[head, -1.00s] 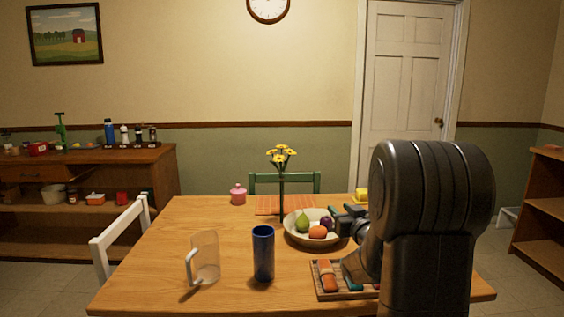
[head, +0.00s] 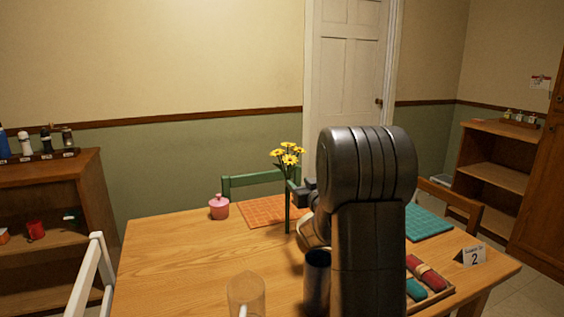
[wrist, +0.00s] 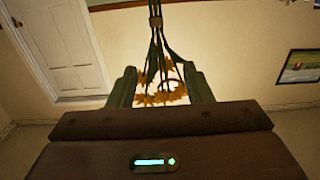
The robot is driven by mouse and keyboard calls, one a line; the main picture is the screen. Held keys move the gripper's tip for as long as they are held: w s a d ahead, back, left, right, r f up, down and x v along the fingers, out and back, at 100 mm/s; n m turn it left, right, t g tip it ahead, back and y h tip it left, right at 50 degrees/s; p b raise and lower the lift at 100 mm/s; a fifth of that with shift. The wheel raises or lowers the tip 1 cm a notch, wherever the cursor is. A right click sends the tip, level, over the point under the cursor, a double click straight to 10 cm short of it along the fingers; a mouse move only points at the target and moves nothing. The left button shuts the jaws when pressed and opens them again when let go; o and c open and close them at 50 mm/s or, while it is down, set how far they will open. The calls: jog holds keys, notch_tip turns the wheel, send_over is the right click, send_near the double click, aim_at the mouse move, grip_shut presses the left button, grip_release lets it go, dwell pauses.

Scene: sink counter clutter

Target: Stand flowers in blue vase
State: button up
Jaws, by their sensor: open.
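The yellow flowers (head: 288,158) are upright, their dark green stems tied in a bunch. In the head view they show left of my arm, in front of the orange placemat; I cannot tell what supports them. My gripper (head: 300,191) is beside the stems there, partly hidden by my arm. In the wrist view my gripper (wrist: 161,88) is open, with the flowers (wrist: 160,93) showing upside down between its fingers; I see no finger closed on the stems. The blue vase (head: 317,272) stands upright on the table, nearer the camera, its right side close to or behind my arm.
A clear mug (head: 246,293) stands left of the vase. A pink lidded pot (head: 219,207) and an orange placemat (head: 262,211) are farther back. The bowl (head: 309,235) is mostly hidden by my arm. A tray (head: 436,294) lies at right. The table's left middle is clear.

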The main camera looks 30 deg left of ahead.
aim_at(289, 173)
jog(key=shift+x, duration=4.05)
jog(key=shift+w+d+r, duration=0.1)
jog(key=shift+r, duration=0.05)
jog(key=shift+c, duration=0.5)
grip_shut()
